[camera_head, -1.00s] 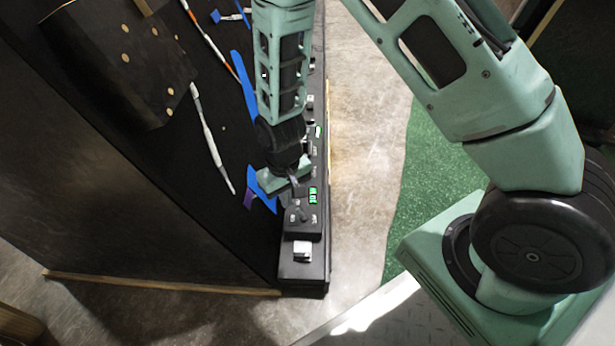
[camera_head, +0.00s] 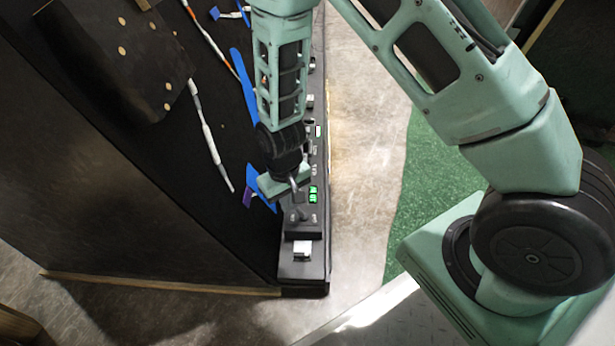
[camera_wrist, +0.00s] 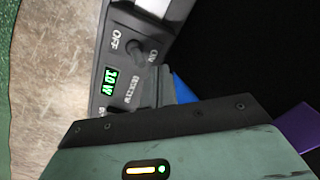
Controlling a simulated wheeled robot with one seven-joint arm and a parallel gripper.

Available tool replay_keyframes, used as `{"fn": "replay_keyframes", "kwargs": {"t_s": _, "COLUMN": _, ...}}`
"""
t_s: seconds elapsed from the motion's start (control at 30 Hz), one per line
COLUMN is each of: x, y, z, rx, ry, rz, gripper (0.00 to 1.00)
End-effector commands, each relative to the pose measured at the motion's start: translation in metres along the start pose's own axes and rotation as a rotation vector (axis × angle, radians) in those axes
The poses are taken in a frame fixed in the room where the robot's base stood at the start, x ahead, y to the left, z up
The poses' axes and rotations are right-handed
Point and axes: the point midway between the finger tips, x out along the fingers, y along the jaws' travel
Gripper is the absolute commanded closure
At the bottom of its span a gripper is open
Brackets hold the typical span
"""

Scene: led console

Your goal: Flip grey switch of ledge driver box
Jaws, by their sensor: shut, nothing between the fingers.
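The driver box (camera_head: 306,228) is a small black unit with a lit green display (camera_head: 313,194), set on a narrow black ledge. In the wrist view the display (camera_wrist: 109,80) is lit, and the grey switch (camera_wrist: 138,50) sits between OFF and ON labels. A dark knob (camera_wrist: 114,108) beside the display is partly hidden by my gripper. My gripper (camera_head: 298,193) is shut and empty, just over the box beside the display. In the wrist view its fingers (camera_wrist: 158,92) are beside the box face, a little below the switch; contact cannot be told.
Another box with a green display (camera_head: 319,131) stands farther up the ledge. A silver-white block (camera_head: 302,248) sits at the ledge's near end. Blue tape (camera_head: 262,187) and cables lie on the black panel to the left. Concrete floor (camera_head: 365,160) is clear to the right.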

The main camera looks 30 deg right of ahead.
Motion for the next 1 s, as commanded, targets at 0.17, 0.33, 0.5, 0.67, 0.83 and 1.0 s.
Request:
{"fn": "replay_keyframes", "kwargs": {"t_s": 0.17, "x": 0.006, "y": 0.0, "z": 0.0001, "rx": 0.0, "ry": 0.0, "rz": 0.0, "gripper": 1.0}}
{"fn": "replay_keyframes", "kwargs": {"t_s": 0.33, "x": 0.0085, "y": -0.0001, "z": 0.0, "rx": 0.0, "ry": 0.0, "rz": 0.0, "gripper": 1.0}}
{"fn": "replay_keyframes", "kwargs": {"t_s": 0.5, "x": 0.0083, "y": -0.0001, "z": 0.0001, "rx": 0.0, "ry": 0.0, "rz": 0.0, "gripper": 1.0}}
{"fn": "replay_keyframes", "kwargs": {"t_s": 0.67, "x": 0.0082, "y": 0.0005, "z": 0.0005, "rx": 0.0, "ry": 0.0, "rz": 0.0, "gripper": 1.0}}
{"fn": "replay_keyframes", "kwargs": {"t_s": 0.83, "x": 0.0081, "y": 0.004, "z": 0.0035, "rx": 0.0, "ry": -0.002, "rz": 0.0, "gripper": 1.0}}
{"fn": "replay_keyframes", "kwargs": {"t_s": 1.0, "x": 0.0083, "y": 0.0082, "z": 0.0065, "rx": 0.001, "ry": -0.001, "rz": 0.001, "gripper": 1.0}}
